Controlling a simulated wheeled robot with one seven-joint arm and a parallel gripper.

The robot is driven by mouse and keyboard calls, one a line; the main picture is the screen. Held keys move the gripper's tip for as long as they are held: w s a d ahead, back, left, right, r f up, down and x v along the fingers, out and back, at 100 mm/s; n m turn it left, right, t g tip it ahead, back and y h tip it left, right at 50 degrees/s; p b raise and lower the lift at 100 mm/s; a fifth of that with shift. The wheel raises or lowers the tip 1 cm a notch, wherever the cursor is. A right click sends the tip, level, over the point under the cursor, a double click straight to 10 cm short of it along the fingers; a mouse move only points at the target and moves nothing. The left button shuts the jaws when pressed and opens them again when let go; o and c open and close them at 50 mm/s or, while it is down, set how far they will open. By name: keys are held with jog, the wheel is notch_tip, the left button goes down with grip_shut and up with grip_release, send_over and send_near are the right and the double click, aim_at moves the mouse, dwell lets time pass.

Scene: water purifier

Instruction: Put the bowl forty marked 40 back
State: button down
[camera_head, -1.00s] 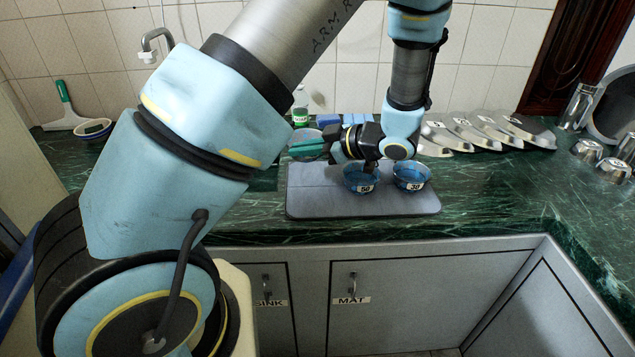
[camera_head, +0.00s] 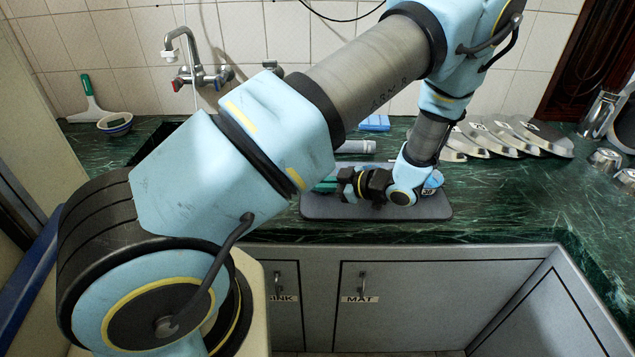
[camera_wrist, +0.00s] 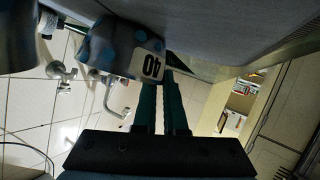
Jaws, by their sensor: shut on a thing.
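The bowl marked 40 (camera_wrist: 110,52) shows in the wrist view, blue-spotted, its label upside down in the picture. It is at the tips of my gripper (camera_wrist: 160,82), whose teal fingers are close together and shut on its rim. In the head view my gripper (camera_head: 326,186) is low over the left part of the grey mat (camera_head: 390,213), and the bowl is hidden behind my arm. The bowl marked 30 (camera_head: 436,181) stands on the right part of the mat, partly covered by my wrist. The bowl marked 50 is not visible in the head view.
Metal lids (camera_head: 515,137) lean in a row at the back right, with metal cups (camera_head: 606,160) beyond. A blue block (camera_head: 375,123) lies behind the mat. A small bowl (camera_head: 115,124) and a faucet (camera_head: 192,70) are at left. The mat's front edge is clear.

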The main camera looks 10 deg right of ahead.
jog(key=shift+f, duration=0.1)
jog(key=c, duration=1)
grip_release()
jog(key=b+v, duration=0.4)
jog(key=v, duration=0.8)
jog(key=w+a+r+m+h, duration=0.25)
jog(key=w+h, duration=0.25)
jog(key=w, duration=0.3)
jog(key=w+a+r+m+h, duration=0.2)
jog(key=w+r+m+h, duration=0.25)
jog(key=w, duration=0.35)
jog(key=s+a+m+g, duration=0.2)
jog(key=s+a, duration=0.4)
jog(key=a, duration=0.1)
jog(key=s+a+r+m+g, duration=0.1)
jog(key=s+a+m+g, duration=0.1)
jog(key=s+a, duration=0.4)
jog(key=s+a+m+g+h, duration=0.1)
jog(key=s+a+m+g, duration=0.2)
jog(key=s+a, duration=0.3)
jog(key=shift+a+r, duration=0.15)
jog(key=shift+a, duration=0.45)
jog(key=shift+a+r, duration=0.2)
jog(key=shift+a, duration=0.4)
